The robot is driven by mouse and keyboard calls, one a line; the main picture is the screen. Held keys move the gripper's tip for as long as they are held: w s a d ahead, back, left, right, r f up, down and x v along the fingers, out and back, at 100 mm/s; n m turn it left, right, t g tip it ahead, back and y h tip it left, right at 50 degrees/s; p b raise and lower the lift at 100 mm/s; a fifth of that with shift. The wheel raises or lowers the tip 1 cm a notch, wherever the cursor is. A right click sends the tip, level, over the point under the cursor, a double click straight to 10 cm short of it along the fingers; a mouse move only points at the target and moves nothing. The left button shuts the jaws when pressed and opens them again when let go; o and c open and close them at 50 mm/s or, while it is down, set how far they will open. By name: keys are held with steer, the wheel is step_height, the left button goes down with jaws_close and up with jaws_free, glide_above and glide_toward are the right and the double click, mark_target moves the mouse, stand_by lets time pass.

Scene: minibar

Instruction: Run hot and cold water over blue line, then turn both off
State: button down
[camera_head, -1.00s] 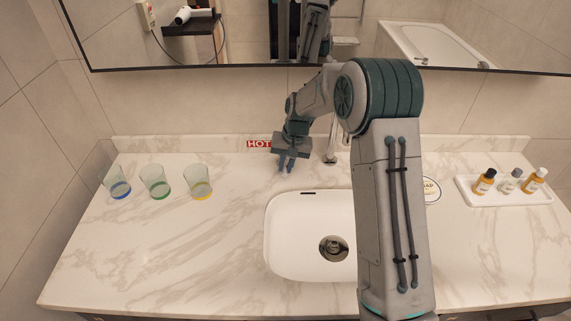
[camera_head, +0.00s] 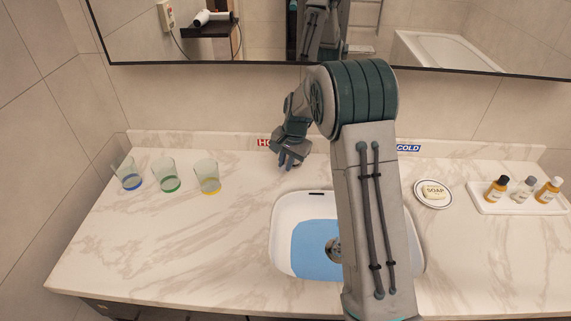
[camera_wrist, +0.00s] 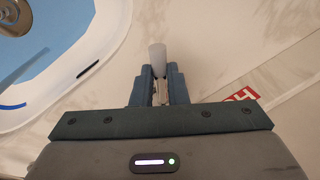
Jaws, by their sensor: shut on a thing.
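My gripper (camera_head: 290,165) is at the back of the counter, just below the red HOT sign (camera_head: 263,143). In the wrist view its fingers (camera_wrist: 158,88) are shut on a pale upright handle (camera_wrist: 157,57), the hot tap's by its place. The white sink (camera_head: 284,203) holds light blue water (camera_head: 312,250) over its bottom. In the wrist view the water (camera_wrist: 60,35) lies beside a short blue line (camera_wrist: 12,106) on the sink wall. The blue COLD sign (camera_head: 408,148) is right of my arm. My arm hides the spout and the cold handle.
Three glasses with blue (camera_head: 129,180), green (camera_head: 168,180) and yellow (camera_head: 208,183) bases stand at left. A soap dish (camera_head: 433,204) and a white tray (camera_head: 500,210) with small bottles are at right. A mirror (camera_head: 260,40) hangs behind.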

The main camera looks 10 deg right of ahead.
steer(key=c, duration=1.4)
jaws_free()
steer(key=shift+c, duration=0.2)
step_height(320, 180, up, 14)
steer(key=s+d+b, duration=0.1)
steer(key=d, duration=0.1)
steer(key=shift+s+f, duration=0.15)
steer(key=shift+s, duration=0.05)
